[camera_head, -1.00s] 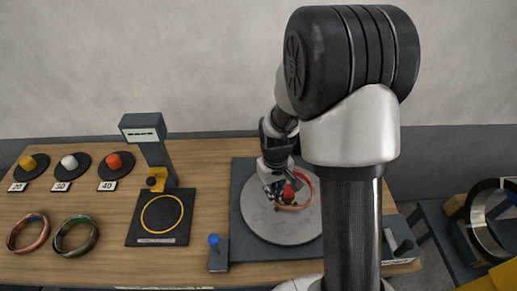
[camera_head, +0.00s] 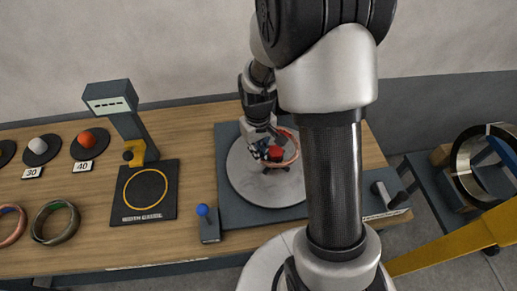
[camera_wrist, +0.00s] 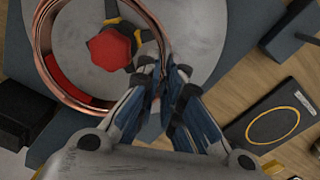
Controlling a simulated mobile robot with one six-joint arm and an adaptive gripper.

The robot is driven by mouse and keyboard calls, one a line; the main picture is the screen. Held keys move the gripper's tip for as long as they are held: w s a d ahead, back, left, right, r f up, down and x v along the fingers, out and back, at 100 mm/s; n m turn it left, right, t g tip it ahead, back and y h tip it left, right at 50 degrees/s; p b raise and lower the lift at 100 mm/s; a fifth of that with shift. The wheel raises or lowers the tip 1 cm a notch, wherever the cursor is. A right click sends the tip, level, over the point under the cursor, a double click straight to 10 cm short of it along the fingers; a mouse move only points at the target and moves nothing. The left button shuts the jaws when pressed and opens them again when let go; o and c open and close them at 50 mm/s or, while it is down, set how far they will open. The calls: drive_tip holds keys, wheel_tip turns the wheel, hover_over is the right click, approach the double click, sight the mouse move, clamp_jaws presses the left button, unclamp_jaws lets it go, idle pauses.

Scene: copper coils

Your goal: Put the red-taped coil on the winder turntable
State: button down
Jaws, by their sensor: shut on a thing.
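The red-taped coil (camera_head: 298,152) is a copper ring at the winder turntable (camera_head: 246,182), a round grey plate on a dark base. In the wrist view the coil (camera_wrist: 64,78) shows its red tape on the lower left, and it encircles the turntable's red knob (camera_wrist: 111,49). My gripper (camera_wrist: 166,72) is shut on the coil's near right rim, also seen in the head view (camera_head: 268,151). The turntable plate (camera_wrist: 198,32) lies beneath. Whether the coil touches the plate or is slightly above it, I cannot tell.
A blue-knobbed lever (camera_head: 203,211) stands at the turntable base's left corner. Left of it are a black pad with a yellow ring (camera_head: 165,205) and a gauge post (camera_head: 110,97). Another coil (camera_head: 56,222) lies farther left. A metal ring (camera_head: 466,165) stands at right.

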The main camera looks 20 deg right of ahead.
drive_tip(key=shift+f+b, duration=2.05)
drive_tip(key=shift+f, duration=1.15)
drive_tip(key=c, duration=1.7)
unclamp_jaws()
drive_tip(key=shift+o, duration=0.2)
drive_tip(key=shift+r, duration=0.1)
